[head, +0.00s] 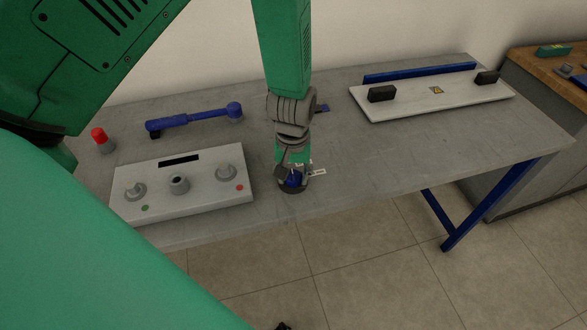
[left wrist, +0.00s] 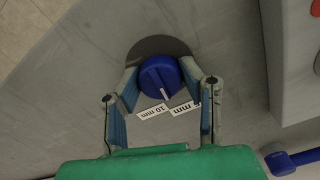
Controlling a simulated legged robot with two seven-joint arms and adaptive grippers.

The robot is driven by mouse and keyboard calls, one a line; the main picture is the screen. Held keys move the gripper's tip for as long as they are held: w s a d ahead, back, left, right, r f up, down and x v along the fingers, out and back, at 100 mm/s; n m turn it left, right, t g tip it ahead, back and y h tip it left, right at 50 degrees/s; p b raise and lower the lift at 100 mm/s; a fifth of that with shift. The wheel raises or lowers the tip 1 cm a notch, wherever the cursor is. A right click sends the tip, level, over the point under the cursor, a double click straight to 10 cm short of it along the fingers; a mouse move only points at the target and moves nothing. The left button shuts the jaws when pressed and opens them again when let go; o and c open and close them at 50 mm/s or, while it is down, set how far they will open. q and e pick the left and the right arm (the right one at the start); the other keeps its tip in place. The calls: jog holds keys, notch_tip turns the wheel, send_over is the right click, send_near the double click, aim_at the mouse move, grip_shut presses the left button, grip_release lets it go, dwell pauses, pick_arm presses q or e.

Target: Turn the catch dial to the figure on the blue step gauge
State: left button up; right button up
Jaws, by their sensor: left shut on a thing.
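The catch dial is a blue knob (left wrist: 160,82) with a white pointer line, on a dark round base (left wrist: 150,46) at the table's front edge. In the left wrist view the pointer faces the gap between two white labels. One label (left wrist: 152,111) reads 10 mm; the other (left wrist: 184,108) shows only "mm" clearly. My left gripper (head: 292,175) points down and is shut on the knob, one finger on each side. A small blue piece (head: 322,108) lies behind my arm, partly hidden; I cannot tell whether it is the step gauge. My right gripper is not in view.
A grey panel (head: 205,193) with knobs stands left of the dial. Behind it lie a blue handled tool (head: 190,118) and a red-topped button (head: 99,136). A white board (head: 430,100) with black blocks lies at the back right. The table (head: 400,150) is clear between.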

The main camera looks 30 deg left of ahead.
aim_at(294, 175)
pick_arm(q)
jog(key=shift+s+n+p, duration=0.15)
jog(key=shift+n+p, duration=0.2)
jog(key=shift+n, duration=0.25)
jog(key=shift+f, duration=0.1)
jog(key=shift+d, duration=0.1)
jog(key=o, duration=1.1)
jog(key=shift+o, duration=0.2)
jog(key=shift+r, duration=0.4)
notch_tip(294, 175, up, 11)
jog(key=shift+w, duration=0.2)
